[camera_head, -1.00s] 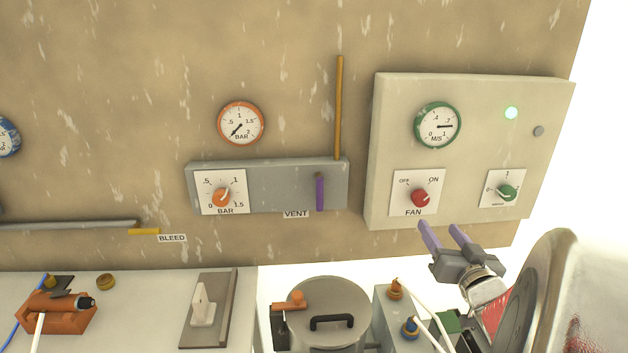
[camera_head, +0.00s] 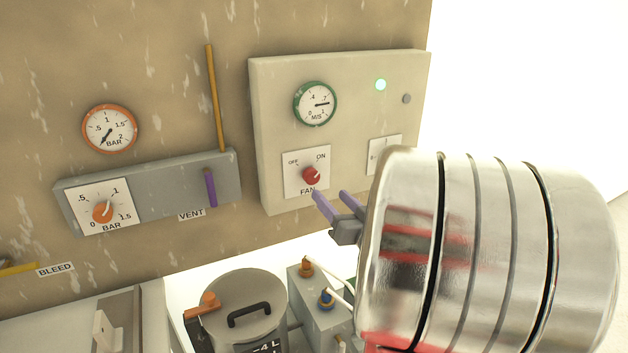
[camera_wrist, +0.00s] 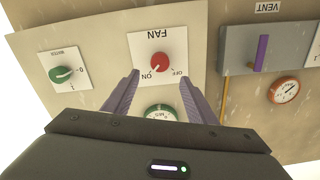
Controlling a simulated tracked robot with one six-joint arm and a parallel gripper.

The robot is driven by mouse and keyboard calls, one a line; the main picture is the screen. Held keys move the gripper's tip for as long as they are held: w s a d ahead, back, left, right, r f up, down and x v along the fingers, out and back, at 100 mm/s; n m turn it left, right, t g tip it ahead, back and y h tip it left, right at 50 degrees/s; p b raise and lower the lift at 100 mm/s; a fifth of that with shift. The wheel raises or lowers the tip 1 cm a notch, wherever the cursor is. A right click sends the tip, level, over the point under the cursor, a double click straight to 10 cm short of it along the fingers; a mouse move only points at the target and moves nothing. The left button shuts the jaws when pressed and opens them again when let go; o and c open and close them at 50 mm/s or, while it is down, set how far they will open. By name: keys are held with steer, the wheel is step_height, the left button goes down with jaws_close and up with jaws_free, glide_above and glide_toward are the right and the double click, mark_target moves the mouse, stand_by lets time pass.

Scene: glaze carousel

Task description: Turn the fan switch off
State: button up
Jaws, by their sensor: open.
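The fan switch is a red knob (camera_head: 312,175) on a white plate (camera_head: 293,185) marked OFF and ON, low on a beige wall panel (camera_head: 275,100). Its white pointer is toward ON. A green gauge (camera_head: 315,103) above it reads high. My gripper (camera_head: 331,193) is open and empty, just below and right of the FAN label, apart from the knob as far as I can tell. In the wrist view, which is upside down, the red knob (camera_wrist: 159,63) lies ahead between the two purple-grey fingers (camera_wrist: 158,92).
A green knob (camera_wrist: 62,74) is beside the fan plate. Left of the panel is a grey box with a purple vent lever (camera_head: 210,188) and an orange knob (camera_head: 102,212). A lidded pot (camera_head: 240,300) and a grey box with fittings (camera_head: 315,290) stand below.

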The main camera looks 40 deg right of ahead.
mark_target(313, 178)
steer(key=x, duration=1)
steer(key=shift+w+d, duration=0.1)
steer(key=shift+w, duration=0.25)
steer(key=c, duration=1.1)
